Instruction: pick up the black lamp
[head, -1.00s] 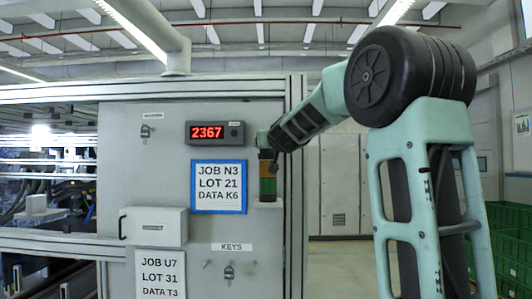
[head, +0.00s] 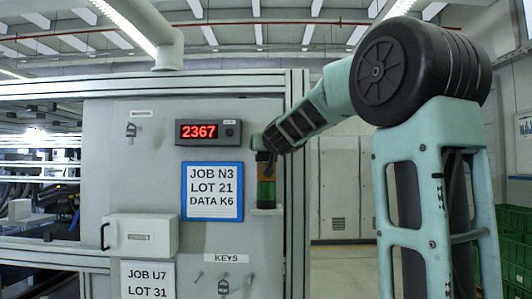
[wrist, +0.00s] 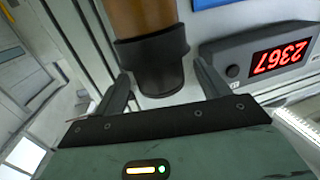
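The black lamp (head: 263,157) is the dark top section of a stack light on the panel, above orange and green sections, in the head view. In the wrist view, which is upside down, the black lamp (wrist: 152,72) is a dark cylinder with a wider collar, joined to the orange section (wrist: 142,18). My gripper (wrist: 161,72) is open, with one finger on each side of the lamp. Gaps show between the lamp and both fingers. In the head view my arm's end covers part of the lamp's top.
A red number display (head: 208,132) and a blue-framed sign (head: 212,190) are beside the stack light. A white box (head: 140,234) and hanging keys (head: 223,284) are lower on the panel. Green crates (head: 515,245) stand at the right. Open floor lies right of the panel.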

